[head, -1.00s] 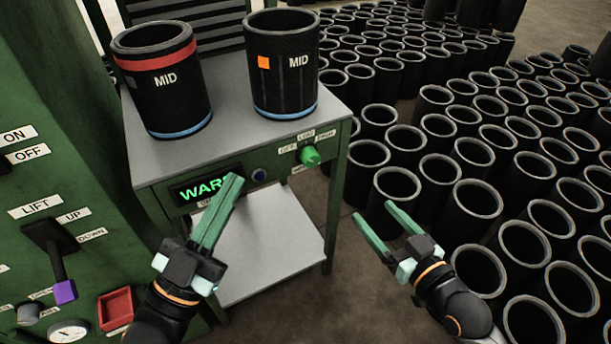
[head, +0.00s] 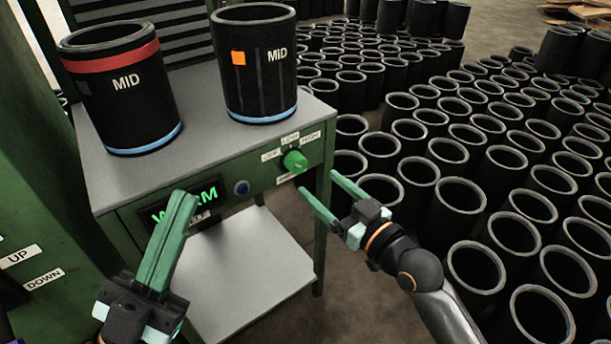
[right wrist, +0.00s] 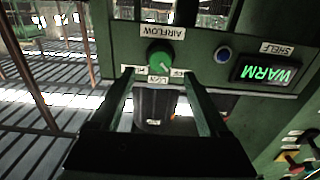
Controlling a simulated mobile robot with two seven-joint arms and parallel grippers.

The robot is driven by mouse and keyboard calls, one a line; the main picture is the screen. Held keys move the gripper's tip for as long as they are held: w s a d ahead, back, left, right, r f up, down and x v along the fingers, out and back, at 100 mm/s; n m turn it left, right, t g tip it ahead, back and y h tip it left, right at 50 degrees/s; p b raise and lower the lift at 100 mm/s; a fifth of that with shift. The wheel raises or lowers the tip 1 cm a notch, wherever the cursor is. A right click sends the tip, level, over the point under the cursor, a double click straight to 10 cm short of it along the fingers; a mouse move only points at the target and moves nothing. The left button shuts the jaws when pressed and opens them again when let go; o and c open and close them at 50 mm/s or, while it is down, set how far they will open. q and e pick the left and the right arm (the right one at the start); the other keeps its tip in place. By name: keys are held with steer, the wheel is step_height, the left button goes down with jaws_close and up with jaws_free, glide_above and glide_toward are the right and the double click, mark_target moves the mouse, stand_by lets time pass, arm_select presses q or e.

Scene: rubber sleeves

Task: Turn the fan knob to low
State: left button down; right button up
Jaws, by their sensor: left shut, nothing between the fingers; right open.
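The green fan knob (head: 295,161) sits on the front panel of the grey-topped cart, with small labels around it that look like OFF, LOW and HIGH. I cannot make out the knob's setting for certain. My left gripper (head: 184,197) is shut and empty in front of the WARM display (head: 185,203).
A blue button (head: 241,188) sits left of the knob. Two black MID sleeves, one red-banded (head: 122,95) and one orange-marked (head: 255,70), stand on the cart top (head: 192,125). Many open sleeves (head: 462,200) crowd the floor at right. A lower shelf (head: 245,265) is empty.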

mark_target(301, 168)
steer(key=b+x, duration=0.1)
steer(key=x, duration=0.5)
steer(key=shift+c, duration=0.2)
jaws_close()
stand_by(0.4)
